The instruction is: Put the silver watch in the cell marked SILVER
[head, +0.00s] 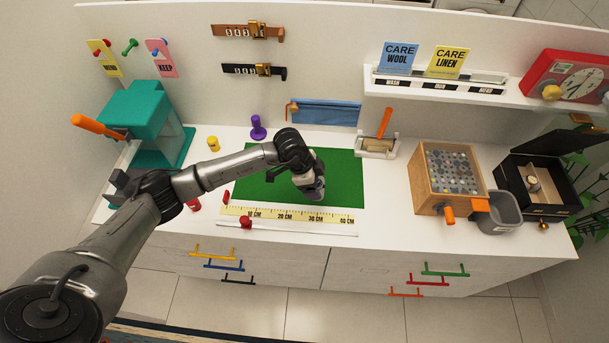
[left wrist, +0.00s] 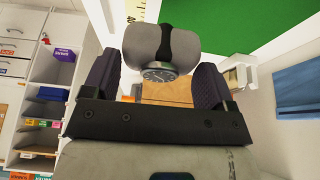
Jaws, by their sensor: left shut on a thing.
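The watch (left wrist: 159,75) has a silver-looking case, a dark dial and a dark strap wrapped around a grey cushion (left wrist: 145,45). In the left wrist view it sits between the two dark fingers of my left gripper (left wrist: 155,82), which is shut on it. In the head view my left gripper (head: 313,188) is over the green mat (head: 345,175), pointing down; the watch is mostly hidden there. A black box (head: 540,208) with a raised lid stands at the right end of the counter, with a small tan item inside. I can read no SILVER mark. My right gripper is not in view.
A wooden box (head: 437,188) with a dotted top and a grey bin (head: 493,212) stand left of the black box. A ruler (head: 290,216) lies along the front. A teal press (head: 148,115) stands at left.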

